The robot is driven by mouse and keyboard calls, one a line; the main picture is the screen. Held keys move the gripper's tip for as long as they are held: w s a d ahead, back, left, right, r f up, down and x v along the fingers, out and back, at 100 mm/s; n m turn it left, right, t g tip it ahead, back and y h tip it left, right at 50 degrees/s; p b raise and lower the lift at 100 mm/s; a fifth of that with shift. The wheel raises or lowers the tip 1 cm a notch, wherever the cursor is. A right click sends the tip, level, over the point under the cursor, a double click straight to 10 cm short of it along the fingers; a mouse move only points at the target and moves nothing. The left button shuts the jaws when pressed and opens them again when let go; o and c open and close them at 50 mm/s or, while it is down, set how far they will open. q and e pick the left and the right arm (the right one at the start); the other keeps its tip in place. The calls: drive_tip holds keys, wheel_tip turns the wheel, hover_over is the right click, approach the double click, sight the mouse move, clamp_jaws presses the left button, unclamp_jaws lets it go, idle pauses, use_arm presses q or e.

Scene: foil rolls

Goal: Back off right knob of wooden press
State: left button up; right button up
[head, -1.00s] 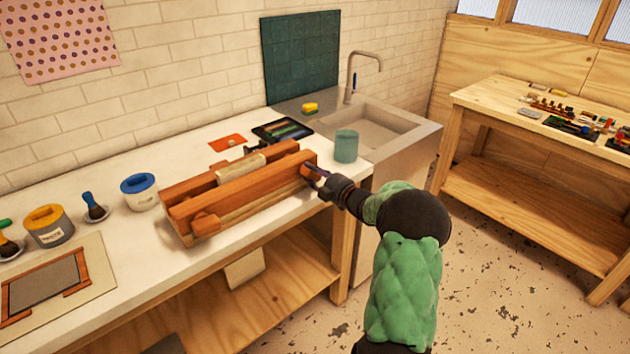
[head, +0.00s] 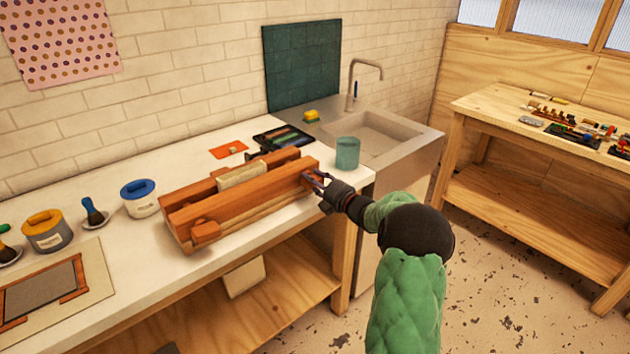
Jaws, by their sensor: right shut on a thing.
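The wooden press (head: 250,204) lies on the white bench, its long reddish-brown beams running from lower left to upper right. A pale block (head: 242,174) sits between the beams. The left knob (head: 205,232) sticks out from the front beam near its left end. My right gripper (head: 313,181) is at the right end of the front beam, shut on the right knob, which its fingers mostly hide. My left gripper is out of view.
A teal cup (head: 347,153) stands just behind my right gripper, near the sink (head: 375,130). A blue-lidded tub (head: 140,198) stands left of the press. A dark tray (head: 283,137) and an orange card (head: 229,150) lie behind it. The bench's front edge is close to the press.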

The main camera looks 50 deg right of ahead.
drive_tip(key=shift+d+r, duration=0.15)
drive_tip(key=shift+r, duration=0.25)
drive_tip(key=o, duration=1.1)
drive_tip(key=shift+w+f, duration=0.1)
drive_tip(key=shift+o, duration=0.3)
drive_tip(key=shift+f, duration=0.2)
drive_tip(key=shift+s, duration=0.2)
drive_tip(key=v, duration=1.1)
drive_tip(key=shift+s, duration=0.25)
